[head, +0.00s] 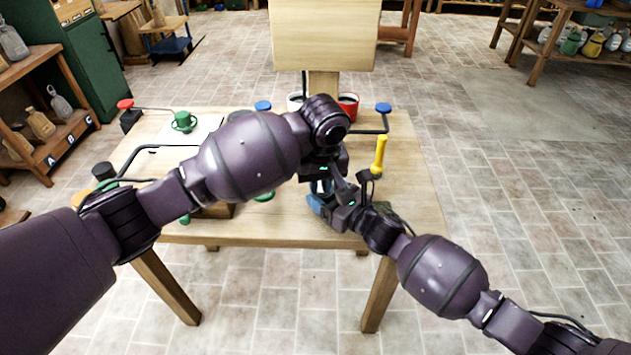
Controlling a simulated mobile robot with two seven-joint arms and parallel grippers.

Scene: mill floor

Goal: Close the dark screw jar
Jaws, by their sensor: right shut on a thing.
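The dark screw jar (320,187) is mostly hidden where my two grippers meet, near the front middle of the wooden table; only a small dark bluish part shows. My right gripper (322,204) comes in low from the right, with blue at its tip, and is shut at the jar. My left gripper (322,176) points down from above over the same spot. Its fingers are largely hidden, so I cannot tell whether it is open or shut. The lid and its seating cannot be made out.
The table (418,205) also bears a yellow upright handle (380,153) near my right wrist, a green valve wheel (183,121), a red knob (125,104), a blue knob (383,107) and a red cup (349,104). A wooden panel (323,35) rises behind. The table's right side is fairly clear.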

